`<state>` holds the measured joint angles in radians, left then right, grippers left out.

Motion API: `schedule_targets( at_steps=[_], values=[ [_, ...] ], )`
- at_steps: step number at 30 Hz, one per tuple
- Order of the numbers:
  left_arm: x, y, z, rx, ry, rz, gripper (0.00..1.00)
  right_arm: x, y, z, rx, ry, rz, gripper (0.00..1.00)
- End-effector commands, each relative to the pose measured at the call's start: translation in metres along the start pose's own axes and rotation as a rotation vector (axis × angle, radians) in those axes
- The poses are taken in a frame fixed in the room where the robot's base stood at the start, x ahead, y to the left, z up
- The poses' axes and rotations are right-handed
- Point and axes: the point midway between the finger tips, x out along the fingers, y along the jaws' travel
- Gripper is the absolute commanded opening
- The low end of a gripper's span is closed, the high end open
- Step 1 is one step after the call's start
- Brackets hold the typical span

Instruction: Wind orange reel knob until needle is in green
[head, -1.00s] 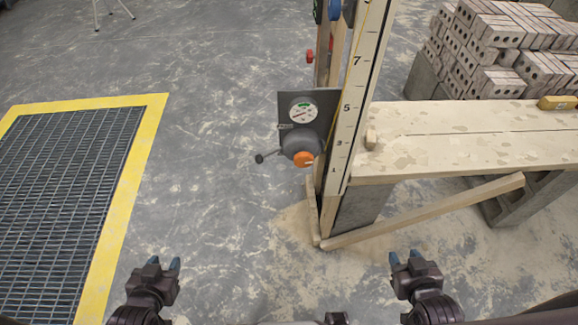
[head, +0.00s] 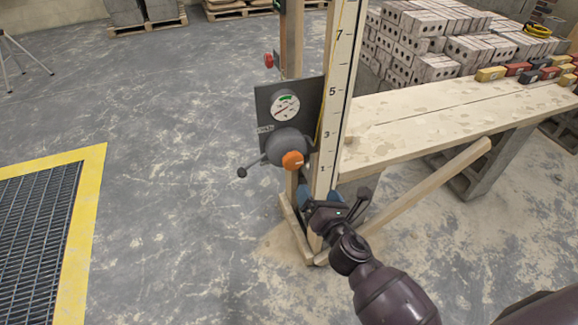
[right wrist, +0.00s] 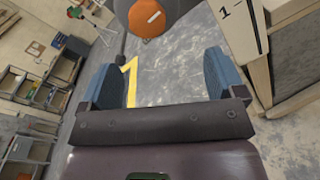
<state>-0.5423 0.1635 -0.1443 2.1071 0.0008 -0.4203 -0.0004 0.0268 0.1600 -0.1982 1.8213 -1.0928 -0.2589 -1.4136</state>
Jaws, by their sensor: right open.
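The orange knob (head: 292,160) sits on the front of a grey reel (head: 287,146) on a dark plate fixed to the upright post. Above it is a round white gauge (head: 285,106) with a green arc at its top; its needle is too small to read surely. My right gripper (head: 320,196) is just below and right of the knob, in front of the ruled staff, apart from the knob. In the right wrist view its two blue fingers (right wrist: 163,80) stand wide apart and empty, with the orange knob (right wrist: 148,20) ahead of them at the top. My left gripper is out of view.
The ruled staff (head: 333,100) stands close right of the reel. A dark ball-ended lever (head: 242,172) sticks out left. A plank bench (head: 430,125) and slanted brace (head: 430,195) lie right. Open floor is left, with a yellow-edged grate (head: 35,235).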

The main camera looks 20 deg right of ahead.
Motion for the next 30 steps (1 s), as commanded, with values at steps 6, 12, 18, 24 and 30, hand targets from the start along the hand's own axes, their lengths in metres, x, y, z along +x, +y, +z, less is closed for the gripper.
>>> schedule_targets(
  at_steps=[6, 12, 18, 24, 30],
  values=[
    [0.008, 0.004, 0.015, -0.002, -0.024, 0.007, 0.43, 0.025, 0.01, -0.014, -0.328, -0.033, 0.047, 0.89],
    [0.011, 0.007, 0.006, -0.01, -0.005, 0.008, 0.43, 0.039, 0.014, -0.011, -0.377, -0.045, 0.055, 0.89],
    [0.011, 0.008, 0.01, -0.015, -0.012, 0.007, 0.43, 0.068, 0.016, -0.01, -0.374, -0.045, 0.054, 0.89],
    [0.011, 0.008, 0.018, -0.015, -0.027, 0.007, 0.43, 0.099, 0.017, -0.01, -0.372, -0.043, 0.053, 0.89],
    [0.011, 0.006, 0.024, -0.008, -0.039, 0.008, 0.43, 0.123, 0.018, -0.01, -0.372, -0.042, 0.052, 0.89]
  ],
)
